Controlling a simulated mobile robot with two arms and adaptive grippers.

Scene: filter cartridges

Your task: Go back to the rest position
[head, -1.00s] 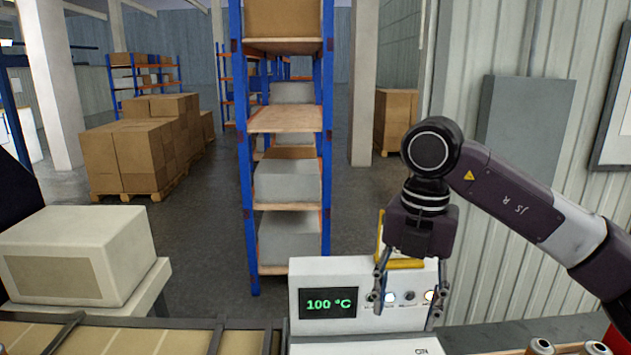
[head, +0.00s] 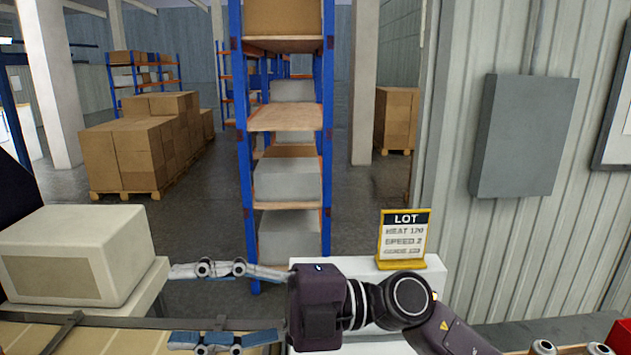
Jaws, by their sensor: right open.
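My right gripper (head: 222,302) is in the lower middle of the head view, turned sideways with its fingers pointing left. The two fingers are wide apart and nothing is between them. My right arm comes in from the lower right, in front of a white machine (head: 434,272), and hides most of its front and its display. My left gripper is not in view.
A beige box-shaped unit (head: 75,255) stands at the left beside tan flat panels (head: 60,338) along the front edge. A blue-post shelf (head: 288,120) stands behind. Several metal-topped cartridges (head: 543,347) show at the lower right. A grey wall box (head: 523,137) hangs at the right.

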